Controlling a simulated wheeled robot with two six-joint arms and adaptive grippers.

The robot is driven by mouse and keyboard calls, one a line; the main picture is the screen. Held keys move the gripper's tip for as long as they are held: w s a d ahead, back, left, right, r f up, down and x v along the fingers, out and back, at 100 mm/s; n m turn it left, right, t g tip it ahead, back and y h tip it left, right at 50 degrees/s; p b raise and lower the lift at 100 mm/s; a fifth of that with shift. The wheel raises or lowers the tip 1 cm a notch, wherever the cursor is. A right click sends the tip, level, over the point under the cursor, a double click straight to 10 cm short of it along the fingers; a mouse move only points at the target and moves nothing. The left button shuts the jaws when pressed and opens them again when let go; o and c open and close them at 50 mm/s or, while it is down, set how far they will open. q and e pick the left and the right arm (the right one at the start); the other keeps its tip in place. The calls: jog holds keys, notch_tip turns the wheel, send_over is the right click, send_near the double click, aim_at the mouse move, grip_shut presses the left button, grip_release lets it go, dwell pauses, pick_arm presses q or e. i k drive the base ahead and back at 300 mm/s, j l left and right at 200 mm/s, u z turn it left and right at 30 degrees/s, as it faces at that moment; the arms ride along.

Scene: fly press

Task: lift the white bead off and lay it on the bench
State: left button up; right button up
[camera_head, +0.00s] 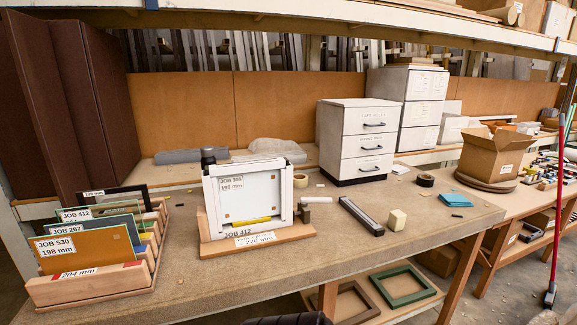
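A white upright frame (288,193) stands on a wooden base (212,246) near the middle of the bench (330,250). It holds a pale panel (258,192) labelled JOB 305, 198 mm, with a yellow strip (250,222) low on its face. White edging runs along the frame's sides and top. I cannot tell which part of this edging is the separate white bead. A short pale strip (317,200) lies just right of the frame. Neither gripper can be made out. A dark shape of unclear identity cuts into the bottom edge.
A wooden rack (90,288) of labelled panels stands at left. A dark-grey bar (361,216), cream block (397,220), tape roll (425,180) and teal sheets (455,200) lie right of the frame. White drawers (358,142) stand behind. The front right bench top is clear.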

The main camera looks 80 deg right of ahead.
aim_at(273, 163)
jog(key=z, duration=2.4)
jog(key=i+j, duration=0.1)
jog(key=j, duration=0.7)
jog(key=i+j, duration=0.15)
jog(key=j, duration=0.25)
